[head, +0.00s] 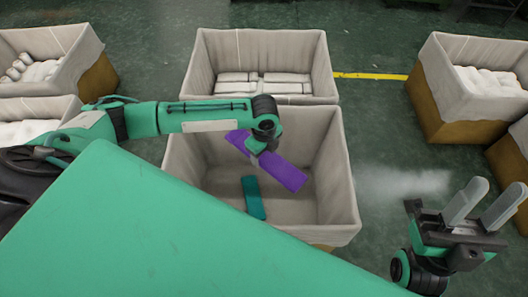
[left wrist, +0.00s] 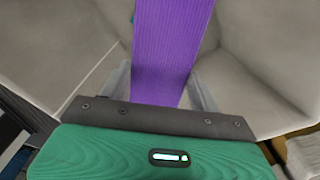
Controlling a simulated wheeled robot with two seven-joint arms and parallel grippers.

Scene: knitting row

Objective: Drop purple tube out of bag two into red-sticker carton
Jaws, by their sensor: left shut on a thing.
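The purple tube (head: 282,172) is a long flat-looking purple piece, held slanting over the near middle cloth-lined carton. My left gripper (head: 262,150) is shut on it, and the tube sticks out on both sides of the jaws. In the left wrist view the purple tube (left wrist: 171,50) runs up from between the fingers, with pale carton lining behind it. A teal tube (head: 253,197) lies on the floor of the near middle carton (head: 340,190). My right gripper (head: 478,205) is open and empty at the lower right. No red sticker shows in these views.
A lined carton with white stacks (head: 317,70) stands behind the middle one. Other lined cartons with white goods stand at the left (head: 90,50) and right (head: 432,75). Green floor with a yellow line (head: 370,76) lies between them. My green body covers the lower left.

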